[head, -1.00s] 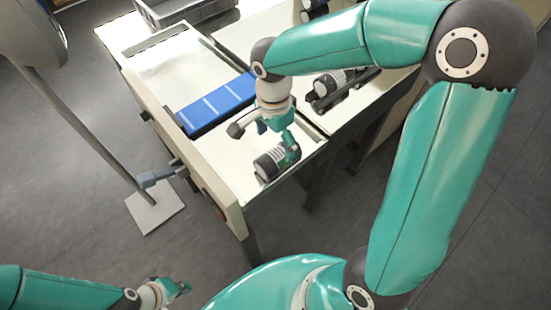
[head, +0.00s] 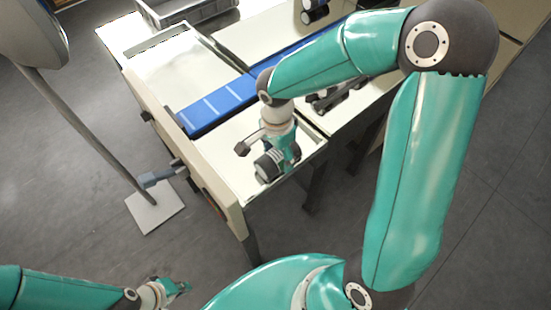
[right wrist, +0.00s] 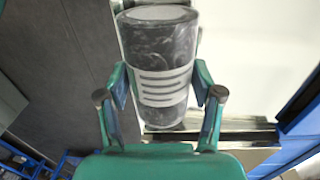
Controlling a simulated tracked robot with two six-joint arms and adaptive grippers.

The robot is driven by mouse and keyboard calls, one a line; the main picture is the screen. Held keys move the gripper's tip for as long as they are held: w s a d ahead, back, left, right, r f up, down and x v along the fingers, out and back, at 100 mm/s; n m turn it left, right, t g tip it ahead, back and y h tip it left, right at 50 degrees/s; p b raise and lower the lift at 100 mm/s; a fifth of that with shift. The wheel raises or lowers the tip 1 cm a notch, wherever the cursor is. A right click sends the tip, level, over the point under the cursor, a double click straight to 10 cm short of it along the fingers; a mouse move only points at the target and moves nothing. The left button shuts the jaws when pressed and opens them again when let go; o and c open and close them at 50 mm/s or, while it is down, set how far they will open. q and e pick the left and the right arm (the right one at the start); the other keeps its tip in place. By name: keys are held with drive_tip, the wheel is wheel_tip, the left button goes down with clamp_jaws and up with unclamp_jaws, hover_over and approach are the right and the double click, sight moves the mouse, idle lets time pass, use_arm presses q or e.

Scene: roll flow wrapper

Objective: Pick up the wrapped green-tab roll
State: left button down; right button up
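A wrapped roll (head: 268,166), black with a white striped band and a pale end face, lies on the front end of the cream machine bed. It also fills the upper middle of the right wrist view (right wrist: 163,55). I see no green tab on it. My right gripper (head: 282,162) is down at the roll. In the right wrist view its two fingers (right wrist: 161,72) straddle the roll, one on each side and close to its sides. It looks open; contact cannot be made out. My left gripper (head: 182,288) is low at the left, far from the machine, with its fingers apart and empty.
A blue slatted belt (head: 215,108) crosses the bed behind the roll. A cream side wall (head: 190,165) bounds the bed on the left. A grey crate (head: 185,10) stands at the back. A pole stand (head: 155,212) is on the floor at the left.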

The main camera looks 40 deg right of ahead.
drive_tip(key=c, duration=0.9)
drive_tip(key=shift+o, duration=0.2)
drive_tip(key=shift+r, duration=0.1)
